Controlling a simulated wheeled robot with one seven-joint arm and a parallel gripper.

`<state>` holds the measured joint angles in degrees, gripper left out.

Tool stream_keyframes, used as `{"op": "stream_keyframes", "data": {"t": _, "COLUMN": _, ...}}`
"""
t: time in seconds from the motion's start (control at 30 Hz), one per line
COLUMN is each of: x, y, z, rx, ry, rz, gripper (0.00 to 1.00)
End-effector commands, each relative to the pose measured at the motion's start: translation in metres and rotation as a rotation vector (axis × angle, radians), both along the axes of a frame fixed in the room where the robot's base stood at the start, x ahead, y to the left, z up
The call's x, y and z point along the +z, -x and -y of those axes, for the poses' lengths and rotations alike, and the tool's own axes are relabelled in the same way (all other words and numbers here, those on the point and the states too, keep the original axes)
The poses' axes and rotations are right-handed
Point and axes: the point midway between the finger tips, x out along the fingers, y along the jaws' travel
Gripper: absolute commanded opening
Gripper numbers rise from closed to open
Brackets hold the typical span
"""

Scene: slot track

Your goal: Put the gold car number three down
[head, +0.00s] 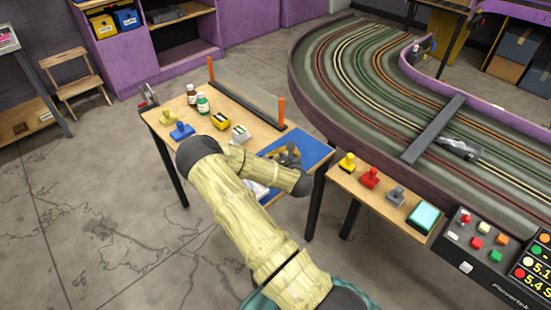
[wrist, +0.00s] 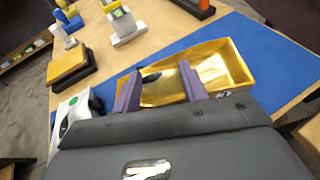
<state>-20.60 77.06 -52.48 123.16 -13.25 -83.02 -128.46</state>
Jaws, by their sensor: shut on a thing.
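My gripper (wrist: 158,90) has its two purple fingers shut on the gold car (wrist: 165,88), which shows as a gold body with a dark patch. No number can be read on it. A gold open tray (wrist: 250,78) lies on the blue mat (wrist: 270,45), around and behind the car in the wrist view. I cannot tell whether the car touches the tray floor. In the head view my gripper (head: 287,156) is over the blue mat (head: 312,142) at the table's right end, and the car is mostly hidden there.
A white car with a green spot (wrist: 75,112) sits left of my gripper, partly hidden. An orange-posted barrier (head: 245,95) runs along the back edge. The slot track (head: 350,60) lies beyond.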

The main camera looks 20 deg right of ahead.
Motion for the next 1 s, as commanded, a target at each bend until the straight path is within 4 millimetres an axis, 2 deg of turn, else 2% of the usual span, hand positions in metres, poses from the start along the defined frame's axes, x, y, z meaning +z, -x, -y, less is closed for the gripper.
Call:
{"op": "stream_keyframes", "data": {"t": 0.33, "x": -0.003, "y": 0.0, "z": 0.0, "rx": -0.001, "ry": 0.001, "rz": 0.001, "gripper": 0.16}}
{"op": "stream_keyframes", "data": {"t": 0.37, "x": -0.002, "y": 0.0, "z": 0.0, "rx": -0.001, "ry": 0.0, "rz": 0.001, "gripper": 0.49}}
{"op": "stream_keyframes", "data": {"t": 0.43, "x": -0.002, "y": 0.0, "z": 0.0, "rx": -0.001, "ry": 0.0, "rz": 0.001, "gripper": 0.63}}
{"op": "stream_keyframes", "data": {"t": 0.47, "x": -0.002, "y": 0.0, "z": 0.0, "rx": -0.001, "ry": 0.0, "rz": 0.001, "gripper": 0.65}}
{"op": "stream_keyframes", "data": {"t": 0.83, "x": 0.002, "y": 0.0, "z": 0.001, "rx": -0.001, "ry": 0.0, "rz": 0.001, "gripper": 0.65}}
{"op": "stream_keyframes", "data": {"t": 1.0, "x": 0.008, "y": 0.017, "z": 0.0, "rx": -0.002, "ry": 0.002, "rz": 0.0, "gripper": 0.65}}
